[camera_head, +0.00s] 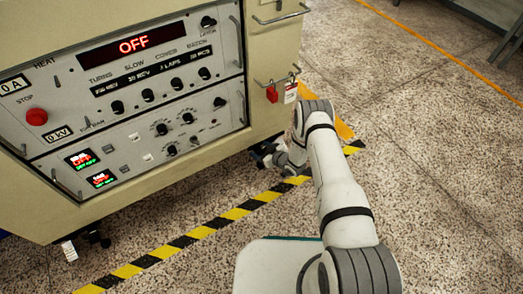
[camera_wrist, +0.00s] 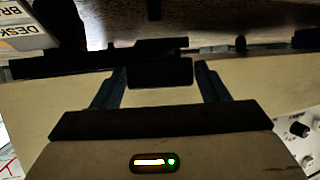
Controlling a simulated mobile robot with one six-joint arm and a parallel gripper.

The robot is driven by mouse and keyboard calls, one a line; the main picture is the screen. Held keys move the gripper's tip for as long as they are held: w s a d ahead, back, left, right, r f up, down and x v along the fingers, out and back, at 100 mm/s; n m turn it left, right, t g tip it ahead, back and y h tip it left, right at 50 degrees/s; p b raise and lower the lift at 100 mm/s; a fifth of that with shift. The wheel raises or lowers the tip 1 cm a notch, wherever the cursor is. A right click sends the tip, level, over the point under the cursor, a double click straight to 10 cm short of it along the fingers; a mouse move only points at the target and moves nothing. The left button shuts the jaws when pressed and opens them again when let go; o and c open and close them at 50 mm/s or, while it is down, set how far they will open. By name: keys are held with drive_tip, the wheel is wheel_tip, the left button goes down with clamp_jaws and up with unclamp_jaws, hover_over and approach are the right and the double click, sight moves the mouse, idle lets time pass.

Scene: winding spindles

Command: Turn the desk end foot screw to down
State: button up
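My gripper (camera_head: 265,156) is low at the cabinet's bottom right corner in the head view, just above the floor. In the wrist view its two dark fingers (camera_wrist: 160,72) stand apart. A black block (camera_wrist: 160,73) shows between the fingertips, very close to both; I cannot tell whether they press on it, nor whether it is part of the foot screw. A dark flat bar (camera_wrist: 90,60) lies across just beyond. A label reading "DESK" (camera_wrist: 25,30) is at the top left. In the head view the foot at this corner is hidden by the gripper.
The beige cabinet (camera_head: 170,178) carries a control panel (camera_head: 125,85) reading OFF. Another black foot (camera_head: 97,237) with a white tag (camera_head: 69,251) is at the lower left. Yellow-black tape (camera_head: 200,232) marks open floor.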

drive_tip(key=c, duration=0.7)
drive_tip(key=shift+a+r+m+t+h+p, duration=0.1)
drive_tip(key=shift+m+t+h+p, duration=0.25)
drive_tip(key=shift+m+t+h, duration=0.95)
drive_tip(key=shift+m+h, duration=0.1)
drive_tip(key=shift+m, duration=0.2)
drive_tip(key=o, duration=1)
drive_tip(key=shift+c, duration=0.2)
drive_tip(key=shift+s, duration=0.1)
